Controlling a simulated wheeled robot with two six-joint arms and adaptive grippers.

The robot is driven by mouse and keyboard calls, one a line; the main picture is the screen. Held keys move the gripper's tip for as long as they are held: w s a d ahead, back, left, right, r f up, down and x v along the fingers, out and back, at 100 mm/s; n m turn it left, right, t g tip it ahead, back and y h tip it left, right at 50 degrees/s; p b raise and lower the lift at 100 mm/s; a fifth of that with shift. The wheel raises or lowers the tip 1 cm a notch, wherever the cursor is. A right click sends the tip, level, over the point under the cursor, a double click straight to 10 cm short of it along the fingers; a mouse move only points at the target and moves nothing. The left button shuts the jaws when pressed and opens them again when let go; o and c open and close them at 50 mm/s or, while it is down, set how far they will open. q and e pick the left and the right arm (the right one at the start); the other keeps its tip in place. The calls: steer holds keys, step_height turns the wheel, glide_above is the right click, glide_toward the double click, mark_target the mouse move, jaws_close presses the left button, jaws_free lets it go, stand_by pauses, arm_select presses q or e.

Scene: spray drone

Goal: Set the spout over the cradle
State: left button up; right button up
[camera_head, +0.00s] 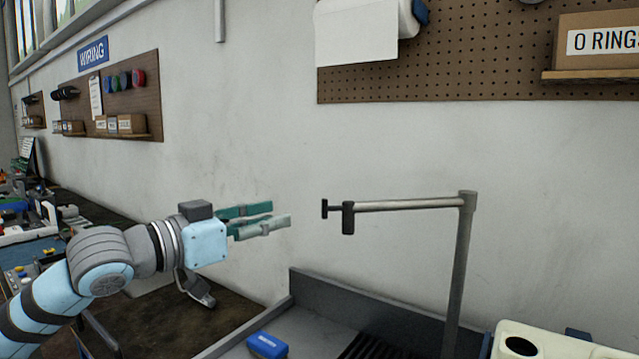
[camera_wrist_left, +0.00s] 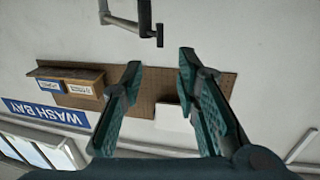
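The spout is a thin metal arm (camera_head: 405,204) on an upright post (camera_head: 459,265), with a dark nozzle and T-shaped handle (camera_head: 335,212) at its left end. It also shows at the top of the left wrist view (camera_wrist_left: 145,22). My left gripper (camera_head: 282,213) is left of the handle, apart from it, with its fingers pointing right. In the left wrist view the fingers (camera_wrist_left: 160,65) are spread with nothing between them. The dark slatted grate (camera_head: 368,348) in the sink below may be the cradle; I cannot tell. My right gripper is not in view.
The grey sink (camera_head: 330,293) has a raised back wall. A blue block (camera_head: 267,345) lies at its left. A cream container (camera_head: 540,345) stands right of the post. Pegboards hang on the wall. The air between gripper and handle is clear.

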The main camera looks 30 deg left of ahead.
mark_target(323, 206)
arm_select(q)
steer(key=p+x, duration=0.4)
steer(key=x, duration=0.7)
steer(key=shift+w+d+p, duration=0.15)
steer(key=shift+w+p, duration=0.05)
steer(key=shift+p, duration=0.1)
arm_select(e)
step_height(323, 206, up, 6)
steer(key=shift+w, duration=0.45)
arm_select(q)
steer(key=shift+f, duration=0.1)
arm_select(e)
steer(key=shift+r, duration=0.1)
arm_select(q)
jaws_close()
